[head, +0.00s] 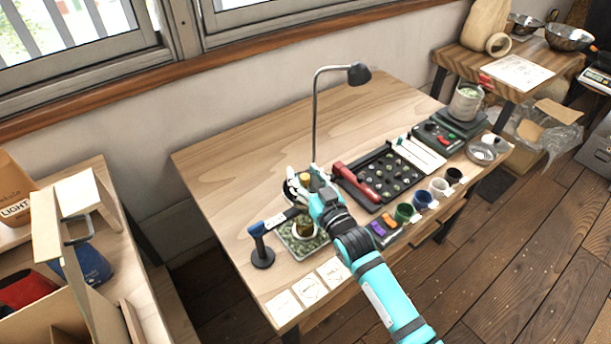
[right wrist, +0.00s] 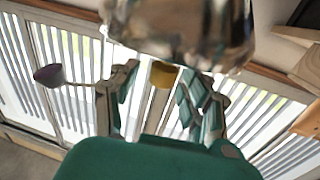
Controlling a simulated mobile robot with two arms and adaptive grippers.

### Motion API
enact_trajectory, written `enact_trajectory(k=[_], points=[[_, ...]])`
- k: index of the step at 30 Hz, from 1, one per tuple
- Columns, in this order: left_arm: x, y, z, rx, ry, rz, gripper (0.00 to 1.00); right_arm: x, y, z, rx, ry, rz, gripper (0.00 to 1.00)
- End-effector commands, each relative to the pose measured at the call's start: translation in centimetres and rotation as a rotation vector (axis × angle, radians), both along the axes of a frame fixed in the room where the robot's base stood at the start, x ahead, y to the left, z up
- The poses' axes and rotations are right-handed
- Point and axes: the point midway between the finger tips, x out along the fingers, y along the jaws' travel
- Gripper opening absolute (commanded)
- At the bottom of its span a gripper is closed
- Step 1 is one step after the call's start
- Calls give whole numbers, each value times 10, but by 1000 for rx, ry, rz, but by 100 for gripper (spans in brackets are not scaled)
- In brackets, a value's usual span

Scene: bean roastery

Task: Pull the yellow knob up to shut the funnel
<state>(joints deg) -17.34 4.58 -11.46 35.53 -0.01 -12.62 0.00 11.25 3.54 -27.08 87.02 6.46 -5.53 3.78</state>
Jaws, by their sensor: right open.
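The yellow knob (head: 307,178) is small and partly covered by my right gripper (head: 306,188) in the head view. In the right wrist view the yellow knob (right wrist: 164,75) shows between the two spread fingers of my right gripper (right wrist: 160,92), with room on both sides. A shiny, blurred metallic or glass body (right wrist: 190,28) fills the top of that view; I cannot tell if it is the funnel. In the head view the funnel is mostly hidden behind the gripper. My left gripper is not in view.
A tall lamp (head: 315,120) rises just behind. To the right are a black sorting tray (head: 388,150) and several small cups. The table's back left is clear.

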Motion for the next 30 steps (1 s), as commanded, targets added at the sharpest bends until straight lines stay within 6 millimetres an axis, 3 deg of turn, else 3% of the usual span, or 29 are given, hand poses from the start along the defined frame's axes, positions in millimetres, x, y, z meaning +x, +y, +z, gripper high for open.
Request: enact_trajectory(k=[8,21,30], points=[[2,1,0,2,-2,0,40,-13,-7,-1,1,0,0,47],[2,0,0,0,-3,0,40,-91,-46,-1,-1,3,-1,47],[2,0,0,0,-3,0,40,-107,-55,-1,-1,2,-1,47]])
